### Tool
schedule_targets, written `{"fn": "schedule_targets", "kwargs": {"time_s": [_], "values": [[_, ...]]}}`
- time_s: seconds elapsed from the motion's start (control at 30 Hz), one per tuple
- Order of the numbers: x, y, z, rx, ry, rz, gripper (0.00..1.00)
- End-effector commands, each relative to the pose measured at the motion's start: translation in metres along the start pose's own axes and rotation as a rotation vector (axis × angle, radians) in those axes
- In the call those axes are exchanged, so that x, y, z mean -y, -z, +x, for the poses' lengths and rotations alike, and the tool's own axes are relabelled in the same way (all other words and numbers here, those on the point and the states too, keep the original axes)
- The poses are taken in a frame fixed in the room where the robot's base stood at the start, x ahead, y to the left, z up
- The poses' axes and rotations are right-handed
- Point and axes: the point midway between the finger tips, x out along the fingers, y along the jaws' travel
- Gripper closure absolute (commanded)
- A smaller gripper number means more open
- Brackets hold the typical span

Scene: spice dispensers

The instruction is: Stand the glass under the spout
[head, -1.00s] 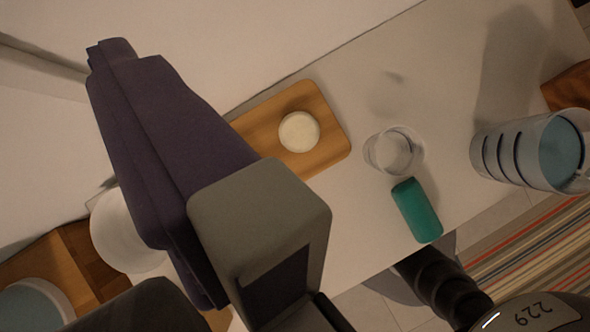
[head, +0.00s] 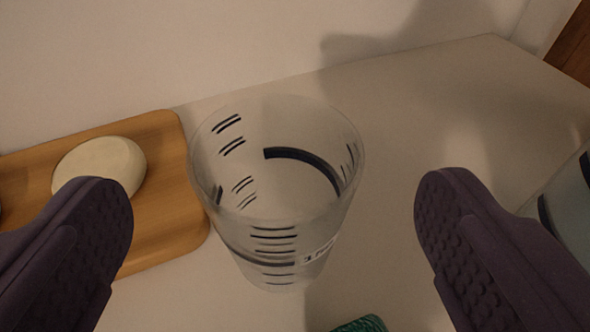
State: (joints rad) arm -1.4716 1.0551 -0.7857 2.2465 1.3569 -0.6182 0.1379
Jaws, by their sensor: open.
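A clear glass (head: 275,235) with dark measuring marks stands upright on the pale counter, in the middle of the head view. My gripper (head: 275,225) is open, with one purple finger on each side of the glass. Both fingers look apart from the glass, with gaps at left and right. No spout can be made out in this view.
A wooden board (head: 165,215) with a round cream-coloured thing (head: 100,165) lies to the left of the glass. A green object (head: 362,324) shows at the bottom edge. A bluish striped container (head: 572,215) is partly cut off at the right. The counter (head: 440,110) behind the glass is clear.

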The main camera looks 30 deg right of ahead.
Motion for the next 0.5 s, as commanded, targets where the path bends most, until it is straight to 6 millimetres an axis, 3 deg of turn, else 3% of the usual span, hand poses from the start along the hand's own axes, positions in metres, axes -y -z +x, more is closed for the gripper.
{"fn": "schedule_targets", "kwargs": {"time_s": [0.23,0.5], "values": [[-0.001,-0.004,0.04,0.0,-0.001,0.001,0.0],[-0.001,-0.002,0.044,0.001,0.002,-0.001,0.0]]}}
